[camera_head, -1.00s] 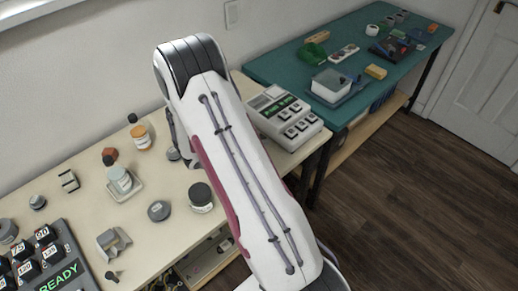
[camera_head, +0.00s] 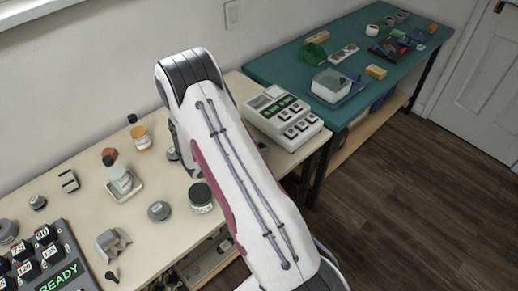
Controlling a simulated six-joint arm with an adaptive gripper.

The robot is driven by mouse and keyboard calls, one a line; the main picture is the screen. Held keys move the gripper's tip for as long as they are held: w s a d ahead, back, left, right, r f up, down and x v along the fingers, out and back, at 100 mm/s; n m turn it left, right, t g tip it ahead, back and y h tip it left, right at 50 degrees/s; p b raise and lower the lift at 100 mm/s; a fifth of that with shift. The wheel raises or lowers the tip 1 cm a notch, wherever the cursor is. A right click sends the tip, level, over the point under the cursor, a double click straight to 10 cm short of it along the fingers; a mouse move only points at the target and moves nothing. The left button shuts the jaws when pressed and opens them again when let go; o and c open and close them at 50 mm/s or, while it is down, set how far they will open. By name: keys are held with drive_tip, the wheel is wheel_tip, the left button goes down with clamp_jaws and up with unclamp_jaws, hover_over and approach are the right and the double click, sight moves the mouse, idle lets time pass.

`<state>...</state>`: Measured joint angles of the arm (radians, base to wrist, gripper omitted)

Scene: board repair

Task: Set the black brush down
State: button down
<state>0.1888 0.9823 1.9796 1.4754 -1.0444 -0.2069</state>
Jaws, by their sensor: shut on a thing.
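My arm crosses the middle of the head view, reaching over the cream bench (camera_head: 85,165). My gripper is hidden behind the arm, so neither its jaws nor anything in them shows. I cannot make out the black brush. A small dark spot shows just right of the arm, near the keypad device, but I cannot tell what it is.
Near the arm are a grey keypad device (camera_head: 284,117), a dark-lidded jar (camera_head: 201,198), a grey disc (camera_head: 159,211), an amber bottle (camera_head: 140,134) and a bottle on a tray (camera_head: 120,178). A black keypad (camera_head: 42,262) is front left. A teal table (camera_head: 290,66) stands behind.

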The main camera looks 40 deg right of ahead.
drive_tip(key=shift+f, duration=0.35)
drive_tip(key=c, duration=1.8)
unclamp_jaws()
drive_tip(key=shift+r, duration=0.2)
drive_tip(key=shift+a+r, duration=0.3)
drive_tip(key=shift+a, duration=0.35)
drive_tip(key=shift+v, duration=0.9)
wheel_tip(320, 180, up, 4)
drive_tip(key=shift+d+f, duration=0.1)
drive_tip(key=shift+d, duration=0.05)
drive_tip(key=shift+r, duration=1.5)
